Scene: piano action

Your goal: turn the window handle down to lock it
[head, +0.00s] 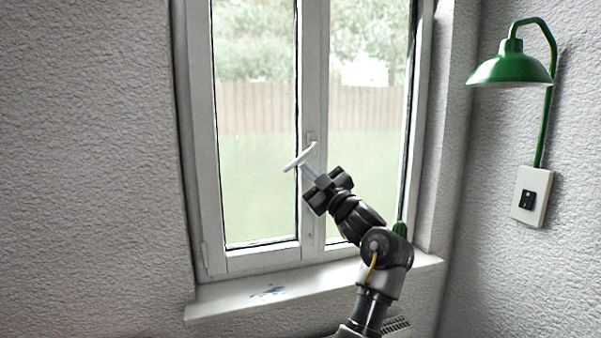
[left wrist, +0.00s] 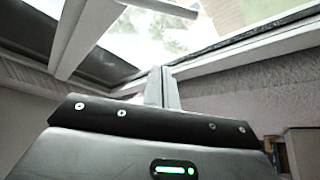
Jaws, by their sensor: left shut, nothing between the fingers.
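The white window handle (head: 294,163) is on the middle frame of the window in the head view. It is tilted, running from its mount at upper right down to a free end at lower left. My left gripper (head: 306,170) is shut and empty, its fingertips just below and right of the handle's bar. I cannot tell whether they touch it. In the left wrist view the shut fingers (left wrist: 162,88) point up toward the window frame. My right gripper is not in view.
The window sill (head: 225,301) runs below the window, with a small blue mark on it. A green lamp (head: 513,68) hangs on the right wall above a switch plate (head: 532,196). The left wall is bare.

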